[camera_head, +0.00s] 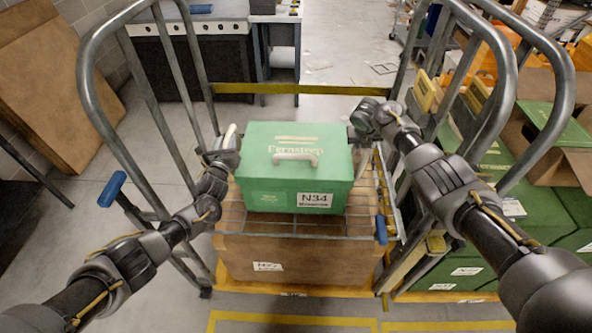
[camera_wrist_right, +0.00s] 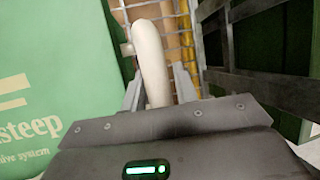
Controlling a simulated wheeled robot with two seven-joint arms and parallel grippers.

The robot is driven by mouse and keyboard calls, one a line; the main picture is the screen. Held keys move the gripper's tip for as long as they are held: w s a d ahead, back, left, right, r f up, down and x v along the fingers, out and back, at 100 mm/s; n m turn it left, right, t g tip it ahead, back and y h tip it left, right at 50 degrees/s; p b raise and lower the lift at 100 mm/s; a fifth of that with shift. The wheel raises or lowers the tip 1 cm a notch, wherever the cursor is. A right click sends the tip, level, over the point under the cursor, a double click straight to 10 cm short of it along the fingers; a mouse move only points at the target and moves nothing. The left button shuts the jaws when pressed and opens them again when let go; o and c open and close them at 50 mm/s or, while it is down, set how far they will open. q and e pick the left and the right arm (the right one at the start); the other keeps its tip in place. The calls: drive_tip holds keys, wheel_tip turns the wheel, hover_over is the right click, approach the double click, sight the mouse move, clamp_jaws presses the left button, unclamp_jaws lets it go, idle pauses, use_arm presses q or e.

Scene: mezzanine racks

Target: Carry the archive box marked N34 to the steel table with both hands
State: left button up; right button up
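The green archive box marked N34 (camera_head: 335,165) sits upright on the wire shelf (camera_head: 255,222) of a roll cage. It has a pale handle on its lid and pale handles at its sides. My left gripper (camera_head: 228,143) is at the box's left side handle; its fingers are too small and covered to read. My right gripper (camera_head: 358,132) is at the box's right side. In the right wrist view its fingers (camera_wrist_right: 158,85) lie close on both sides of the pale side handle (camera_wrist_right: 149,50), which fills the space between them. The green box wall (camera_wrist_right: 50,70) is left of them.
The cage's tubular frame (camera_head: 165,85) rises on both sides of the box. A cardboard box (camera_head: 325,260) stands under the shelf. A second cage with green boxes (camera_head: 470,268) is at right. A dark table or bench (camera_head: 205,60) stands beyond, with open floor beside it.

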use_arm(q)
clamp_jaws()
use_arm(e)
clamp_jaws()
use_arm(q)
drive_tip(key=shift+r, duration=0.15)
use_arm(e)
drive_tip(key=shift+r, duration=0.1)
